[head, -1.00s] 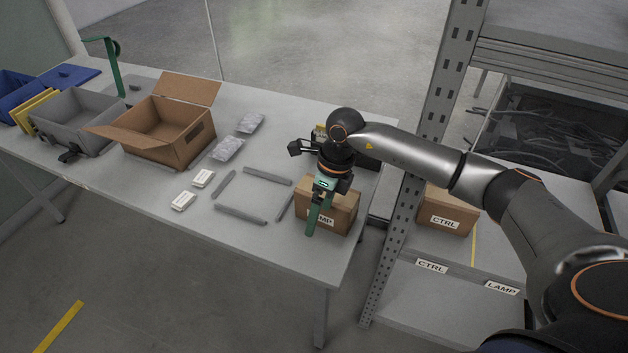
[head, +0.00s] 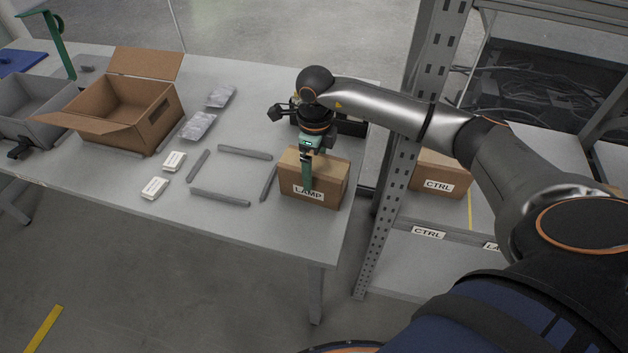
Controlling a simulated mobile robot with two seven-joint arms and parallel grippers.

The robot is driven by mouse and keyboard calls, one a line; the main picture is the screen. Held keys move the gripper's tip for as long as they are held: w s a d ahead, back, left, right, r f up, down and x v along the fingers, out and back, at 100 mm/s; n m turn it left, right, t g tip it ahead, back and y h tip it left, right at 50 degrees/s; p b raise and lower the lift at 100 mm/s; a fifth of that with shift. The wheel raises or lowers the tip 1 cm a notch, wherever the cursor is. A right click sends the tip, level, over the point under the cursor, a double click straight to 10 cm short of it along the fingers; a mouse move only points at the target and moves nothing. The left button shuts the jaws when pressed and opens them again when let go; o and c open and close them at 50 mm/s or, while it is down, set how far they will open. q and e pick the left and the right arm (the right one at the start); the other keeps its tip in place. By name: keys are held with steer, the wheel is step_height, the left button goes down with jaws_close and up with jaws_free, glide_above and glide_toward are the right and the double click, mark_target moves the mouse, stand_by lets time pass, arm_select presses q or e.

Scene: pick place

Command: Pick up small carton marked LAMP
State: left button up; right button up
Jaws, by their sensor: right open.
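The small carton marked LAMP (head: 330,186) is a brown box standing upright on the right end of the grey table, its label facing me. My right gripper (head: 308,178) points down at the carton from above. One green finger shows in front of the carton's labelled face, overlapping the label's upper edge in the picture. The other finger is hidden, and I cannot tell whether the finger touches the box. The gripper is open. My left gripper is not in view.
Grey bars (head: 220,197) form a square outline left of the carton. White small boxes (head: 155,188), silver packets (head: 198,126) and an open cardboard box (head: 118,98) lie further left. A perforated shelf post (head: 394,170) stands close on the right, with a CTRL carton (head: 441,174) behind it.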

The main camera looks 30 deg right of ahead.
step_height(320, 180, down, 4)
steer(key=b, duration=0.3)
steer(key=shift+w+f, duration=0.15)
steer(key=shift+f+b, duration=0.3)
steer(key=shift+f, duration=0.1)
steer(key=c, duration=1.5)
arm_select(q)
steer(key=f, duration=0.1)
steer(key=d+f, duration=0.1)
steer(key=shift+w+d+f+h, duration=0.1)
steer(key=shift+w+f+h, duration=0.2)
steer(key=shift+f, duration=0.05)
arm_select(e)
steer(key=shift+c, duration=0.2)
steer(key=shift+r, duration=0.1)
